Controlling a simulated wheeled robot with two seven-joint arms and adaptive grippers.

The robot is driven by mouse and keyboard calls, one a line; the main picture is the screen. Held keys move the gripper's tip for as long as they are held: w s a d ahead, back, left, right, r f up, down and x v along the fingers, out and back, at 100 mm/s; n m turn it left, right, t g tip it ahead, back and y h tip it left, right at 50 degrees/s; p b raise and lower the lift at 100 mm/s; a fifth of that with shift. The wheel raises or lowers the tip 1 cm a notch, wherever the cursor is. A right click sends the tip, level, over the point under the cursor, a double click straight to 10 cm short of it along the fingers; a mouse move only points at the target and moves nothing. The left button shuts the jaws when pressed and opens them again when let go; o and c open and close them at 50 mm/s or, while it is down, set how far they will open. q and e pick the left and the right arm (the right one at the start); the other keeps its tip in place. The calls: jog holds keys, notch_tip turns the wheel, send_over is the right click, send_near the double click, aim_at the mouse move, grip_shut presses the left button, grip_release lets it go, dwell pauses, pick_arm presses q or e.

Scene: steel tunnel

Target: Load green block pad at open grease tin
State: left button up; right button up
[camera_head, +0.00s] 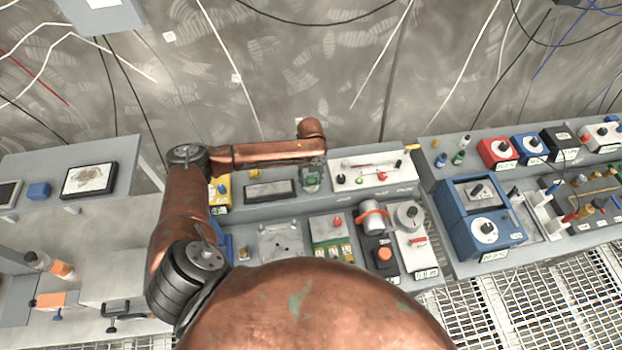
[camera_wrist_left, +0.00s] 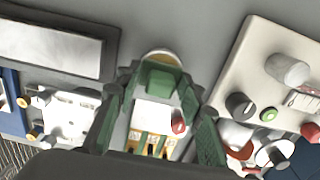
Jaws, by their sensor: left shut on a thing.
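My left gripper (camera_head: 312,178) hangs over the back shelf of the middle bench, between a dark rectangular panel and a white control box. In the left wrist view, its green fingers (camera_wrist_left: 160,105) are shut on the green block pad (camera_wrist_left: 160,78), which shows between them. A round pale, yellowish rim (camera_wrist_left: 161,56), seemingly the grease tin, shows just beyond the block and is mostly hidden by it. I cannot tell whether block and tin touch. In the head view the fingers hide the block, and I cannot pick out the tin. My right gripper is not in view.
The dark panel (camera_head: 269,190) is left of the gripper; the white control box (camera_head: 372,172) with knobs is close on its right. A red-knobbed panel (camera_head: 333,228) and an orange-banded cylinder (camera_head: 372,216) stand in front. A blue device (camera_head: 481,218) stands farther right. Cables hang along the wall.

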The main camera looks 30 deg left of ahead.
aim_at(311, 177)
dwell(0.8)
pick_arm(q)
jog(key=shift+s+f+p, duration=0.1)
jog(key=shift+p, duration=0.2)
dwell(0.4)
notch_tip(311, 177, up, 5)
jog(key=p, duration=0.5)
notch_tip(311, 177, up, 2)
jog(key=shift+r+p, duration=0.1)
jog(key=shift+p, duration=1.1)
jog(key=shift+d, duration=0.1)
